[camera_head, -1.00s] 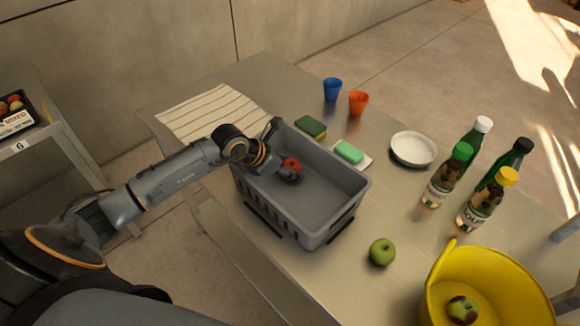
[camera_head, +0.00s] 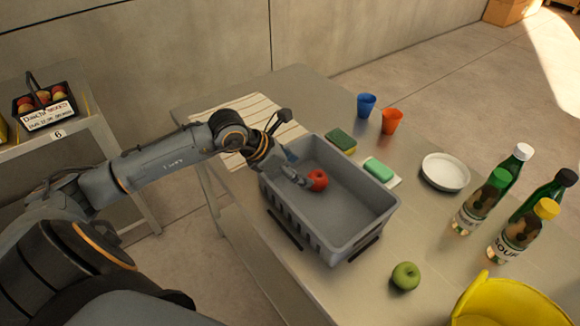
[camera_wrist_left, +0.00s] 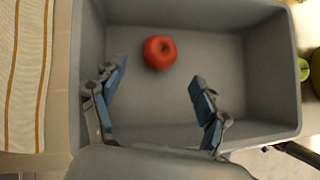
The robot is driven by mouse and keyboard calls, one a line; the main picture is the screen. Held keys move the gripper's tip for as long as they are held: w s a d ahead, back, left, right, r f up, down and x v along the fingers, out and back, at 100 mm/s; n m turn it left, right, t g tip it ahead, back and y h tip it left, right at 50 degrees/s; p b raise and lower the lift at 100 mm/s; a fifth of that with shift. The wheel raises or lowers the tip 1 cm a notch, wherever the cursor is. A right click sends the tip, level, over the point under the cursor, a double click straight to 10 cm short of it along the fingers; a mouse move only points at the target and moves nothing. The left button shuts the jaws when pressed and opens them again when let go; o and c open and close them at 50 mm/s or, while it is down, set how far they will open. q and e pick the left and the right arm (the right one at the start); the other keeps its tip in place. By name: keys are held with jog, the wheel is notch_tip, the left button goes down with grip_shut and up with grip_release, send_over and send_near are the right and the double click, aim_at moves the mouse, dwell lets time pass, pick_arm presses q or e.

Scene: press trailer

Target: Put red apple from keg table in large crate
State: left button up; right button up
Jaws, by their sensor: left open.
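A red apple (camera_head: 317,180) lies on the floor of the large grey crate (camera_head: 349,232), near its left side in the head view. In the left wrist view the apple (camera_wrist_left: 159,52) sits apart from both fingers, beyond their tips. My left gripper (camera_wrist_left: 156,80) is open and empty, its blue-padded fingers spread over the inside of the crate. In the head view the left gripper (camera_head: 297,168) is at the crate's left wall, just beside the apple. My right gripper does not show.
Sponges (camera_head: 341,140), cups (camera_head: 391,121), a white plate (camera_head: 445,171) and several bottles (camera_head: 482,203) stand behind and right. A striped cloth (camera_head: 240,118) lies behind my arm. A shelf with an apple basket (camera_head: 45,110) is at left.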

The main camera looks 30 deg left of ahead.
pick_arm(q)
jog(key=shift+v, duration=1.75)
jog(key=shift+d, duration=0.1)
